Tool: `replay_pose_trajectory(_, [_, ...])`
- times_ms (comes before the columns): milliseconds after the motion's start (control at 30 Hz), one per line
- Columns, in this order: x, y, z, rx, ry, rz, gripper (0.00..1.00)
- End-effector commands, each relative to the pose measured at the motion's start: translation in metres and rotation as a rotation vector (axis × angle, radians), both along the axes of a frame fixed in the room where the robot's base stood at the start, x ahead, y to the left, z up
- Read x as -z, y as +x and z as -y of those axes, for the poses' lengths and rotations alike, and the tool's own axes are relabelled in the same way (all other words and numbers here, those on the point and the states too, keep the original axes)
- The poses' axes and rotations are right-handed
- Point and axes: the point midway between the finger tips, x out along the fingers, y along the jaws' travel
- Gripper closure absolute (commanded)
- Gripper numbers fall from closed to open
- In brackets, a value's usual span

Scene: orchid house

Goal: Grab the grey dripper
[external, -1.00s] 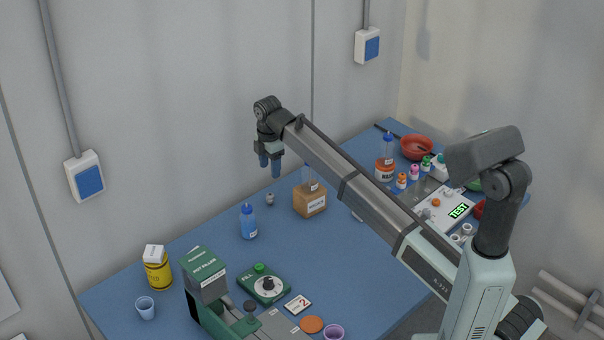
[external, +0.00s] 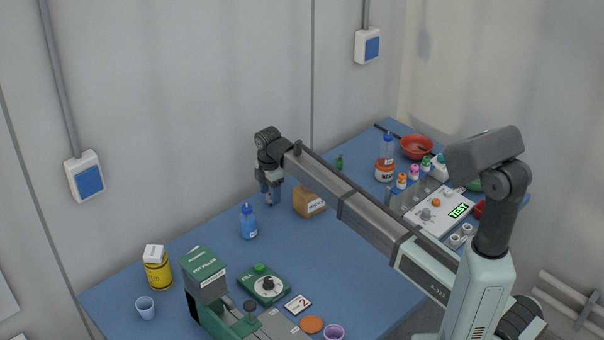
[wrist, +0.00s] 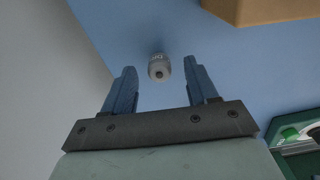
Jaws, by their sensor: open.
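The grey dripper (wrist: 159,68) is a small grey piece with a dark hole and lettering on its side. In the wrist view it shows between the fingertips of my gripper (wrist: 160,66), with a gap on each side. In the external view my gripper (external: 269,196) points down over the table near the wall, and the dripper is mostly hidden by the fingers. My gripper is open and holds nothing.
A cardboard box (external: 310,201) stands close on the right of my gripper, and a blue bottle (external: 248,222) stands close on the left. The wall is just behind. A green device (external: 264,285) lies nearer the front.

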Motion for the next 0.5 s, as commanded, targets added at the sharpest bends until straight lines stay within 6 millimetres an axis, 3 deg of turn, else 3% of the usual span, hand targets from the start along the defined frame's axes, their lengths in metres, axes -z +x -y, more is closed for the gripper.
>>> replay_pose_trajectory(200, [0.023, 0.000, 0.000, -0.001, 0.000, 0.000, 0.42])
replay_pose_trajectory(400, [0.024, 0.000, 0.000, 0.000, 0.001, 0.001, 0.42])
replay_pose_trajectory(500, [0.024, 0.000, 0.000, 0.000, 0.000, 0.000, 0.50])
